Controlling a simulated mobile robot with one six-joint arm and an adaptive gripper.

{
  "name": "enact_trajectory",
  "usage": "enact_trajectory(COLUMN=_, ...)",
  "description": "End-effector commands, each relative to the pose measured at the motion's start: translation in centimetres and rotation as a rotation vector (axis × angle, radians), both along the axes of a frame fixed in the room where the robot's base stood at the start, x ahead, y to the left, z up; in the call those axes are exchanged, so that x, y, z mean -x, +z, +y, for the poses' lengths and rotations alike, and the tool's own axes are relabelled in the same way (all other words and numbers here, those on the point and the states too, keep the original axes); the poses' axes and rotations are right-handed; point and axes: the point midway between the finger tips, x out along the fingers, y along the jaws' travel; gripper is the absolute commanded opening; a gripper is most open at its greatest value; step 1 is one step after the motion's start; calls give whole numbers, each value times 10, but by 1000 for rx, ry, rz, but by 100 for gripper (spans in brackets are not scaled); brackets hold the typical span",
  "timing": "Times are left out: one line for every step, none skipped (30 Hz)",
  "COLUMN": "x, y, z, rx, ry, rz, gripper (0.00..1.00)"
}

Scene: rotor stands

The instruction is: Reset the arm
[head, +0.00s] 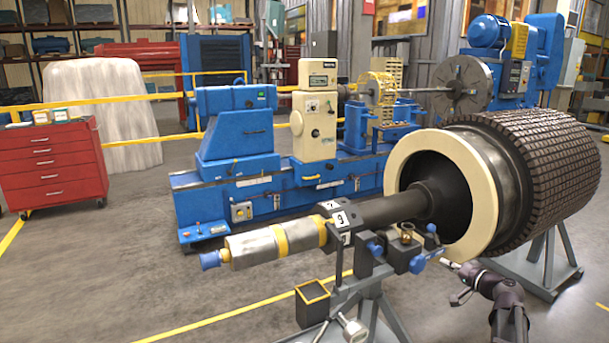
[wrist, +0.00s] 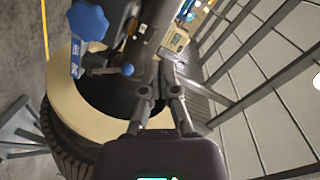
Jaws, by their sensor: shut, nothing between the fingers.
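My gripper (head: 452,267) is at the lower right of the head view, just in front of the lower edge of the rotor's cream ring (head: 403,160). In the wrist view my gripper (wrist: 167,72) has its fingers together with nothing between them. The large rotor (head: 540,155) lies level on stands, its dark shaft (head: 390,208) reaching left. A clamp fixture with blue knobs (head: 418,263) sits by the shaft, left of my gripper. In the wrist view a blue knob (wrist: 88,20) and a lever with a blue ball (wrist: 127,70) are left of the fingers.
Grey stand legs (head: 372,308) stand left of my arm, and another stand (head: 540,258) is under the rotor. A blue balancing machine (head: 235,165) and a red tool cabinet (head: 50,165) are behind. The floor at lower left is clear.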

Motion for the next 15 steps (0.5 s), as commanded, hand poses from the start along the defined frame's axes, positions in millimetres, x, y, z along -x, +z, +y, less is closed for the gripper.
enact_trajectory(x=4, y=-14, z=21, rx=25, ry=36, rz=32, gripper=0)
enact_trajectory(x=6, y=-21, z=33, rx=43, ry=58, rz=55, gripper=0)
enact_trajectory(x=10, y=-32, z=49, rx=68, ry=89, rz=88, gripper=0)
enact_trajectory(x=13, y=-40, z=62, rx=89, ry=115, rz=116, gripper=0)
enact_trajectory(x=16, y=-49, z=74, rx=112, ry=140, rz=145, gripper=0)
enact_trajectory(x=21, y=-61, z=90, rx=141, ry=172, rz=184, gripper=0)
enact_trajectory(x=26, y=-69, z=101, rx=165, ry=195, rz=211, gripper=0)
enact_trajectory(x=30, y=-78, z=113, rx=187, ry=218, rz=241, gripper=0)
enact_trajectory(x=37, y=-89, z=126, rx=219, ry=246, rz=279, gripper=0)
enact_trajectory(x=42, y=-97, z=137, rx=243, ry=268, rz=308, gripper=0)
enact_trajectory(x=47, y=-105, z=146, rx=267, ry=287, rz=337, gripper=0)
enact_trajectory(x=55, y=-116, z=158, rx=300, ry=314, rz=376, gripper=0)
enact_trajectory(x=61, y=-124, z=166, rx=325, ry=330, rz=405, gripper=0)
enact_trajectory(x=67, y=-132, z=175, rx=351, ry=349, rz=435, gripper=0)
enact_trajectory(x=76, y=-142, z=184, rx=386, ry=369, rz=473, gripper=0)
